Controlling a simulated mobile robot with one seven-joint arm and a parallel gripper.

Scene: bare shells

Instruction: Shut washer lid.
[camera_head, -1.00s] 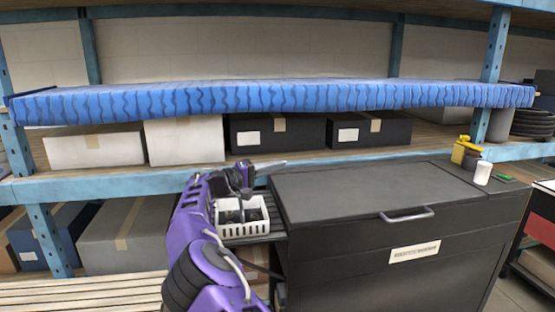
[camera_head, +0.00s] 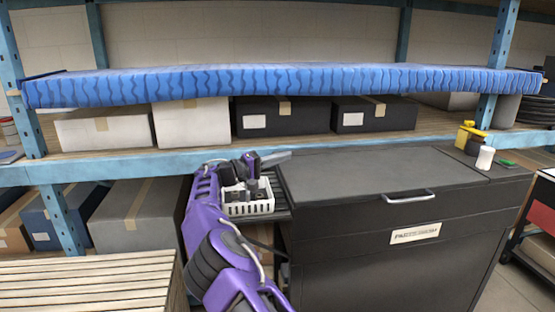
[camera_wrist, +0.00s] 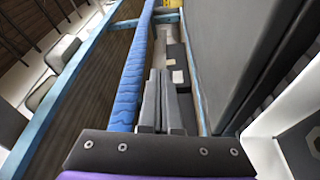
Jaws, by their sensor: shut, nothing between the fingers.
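The washer is a dark grey box (camera_head: 400,270) on the right in the head view, with a white label on its front. Its lid (camera_head: 370,175) lies flat on top, looking closed, with a metal handle (camera_head: 408,198) along the front edge. My gripper (camera_head: 284,156) is at the lid's back left corner, its fingers pointing right. I cannot tell whether it touches the lid. In the wrist view my gripper fingers (camera_wrist: 161,75) are together with nothing between them. A large grey surface beside them there may be the washer.
A white basket (camera_head: 250,208) with dark items sits left of the washer, beside my arm. A yellow bottle (camera_head: 466,134) and a white container (camera_head: 485,158) stand at the washer's right. A shelf with a blue wavy-patterned board (camera_head: 290,84) spans behind. Slatted wood (camera_head: 90,285) is at front left.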

